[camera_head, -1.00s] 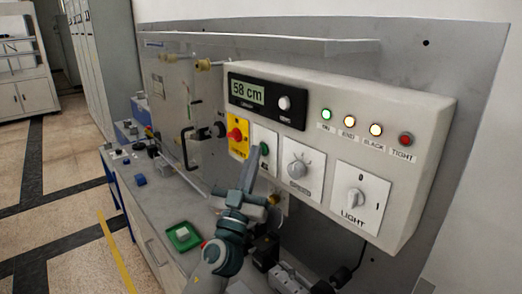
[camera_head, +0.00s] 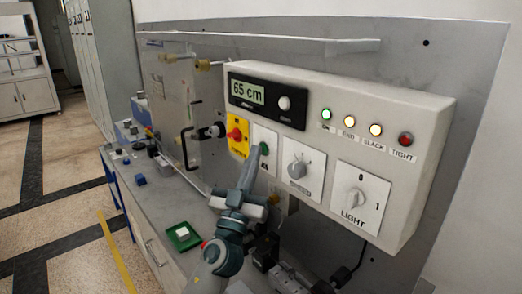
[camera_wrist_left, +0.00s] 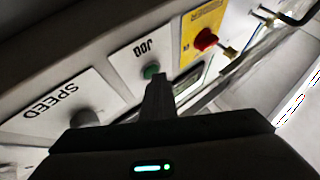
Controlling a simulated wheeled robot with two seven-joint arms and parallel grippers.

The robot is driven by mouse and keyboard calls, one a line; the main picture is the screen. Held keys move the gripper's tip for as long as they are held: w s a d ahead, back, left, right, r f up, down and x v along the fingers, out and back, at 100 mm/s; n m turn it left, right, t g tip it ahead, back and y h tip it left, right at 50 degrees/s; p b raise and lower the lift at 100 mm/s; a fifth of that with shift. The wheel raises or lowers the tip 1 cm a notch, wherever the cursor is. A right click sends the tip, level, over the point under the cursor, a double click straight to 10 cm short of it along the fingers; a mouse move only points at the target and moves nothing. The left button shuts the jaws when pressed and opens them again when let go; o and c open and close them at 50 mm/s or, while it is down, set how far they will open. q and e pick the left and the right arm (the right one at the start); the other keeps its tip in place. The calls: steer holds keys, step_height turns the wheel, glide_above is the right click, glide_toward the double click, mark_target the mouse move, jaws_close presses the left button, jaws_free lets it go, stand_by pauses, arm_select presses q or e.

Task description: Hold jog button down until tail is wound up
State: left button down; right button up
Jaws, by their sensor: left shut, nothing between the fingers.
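The green jog button (camera_head: 264,149) sits on a white plate on the control box (camera_head: 420,130). It also shows in the left wrist view (camera_wrist_left: 151,71), under the label JOG. My left gripper (camera_head: 257,152) is shut and empty, with its fingertips at the button; they appear to press on it. In the left wrist view the closed fingers (camera_wrist_left: 158,80) reach the button's edge. The display (camera_head: 248,92) reads 65 cm. The ON, END and SLACK lamps are lit, and the red TIGHT lamp (camera_head: 406,139) looks dark. The tail cannot be made out. My right gripper is not in view.
A red knob on a yellow plate (camera_head: 237,134) is just left of the button. The SPEED knob (camera_head: 297,168) and LIGHT switch (camera_head: 355,199) are to its right. A green tray (camera_head: 184,236) with a white block lies on the bench below.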

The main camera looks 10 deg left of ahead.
arm_select(q)
steer(key=shift+s+a, duration=0.55)
steer(key=shift+s, duration=0.1)
stand_by(0.4)
steer(key=shift+s+a+p, duration=0.3)
steer(key=shift+s+a, duration=0.5)
steer(key=shift+s, duration=0.2)
steer(key=shift+s+a+p, duration=0.25)
steer(key=shift+s+a, duration=0.5)
steer(key=shift+s, duration=0.25)
steer(key=shift+f, duration=0.1)
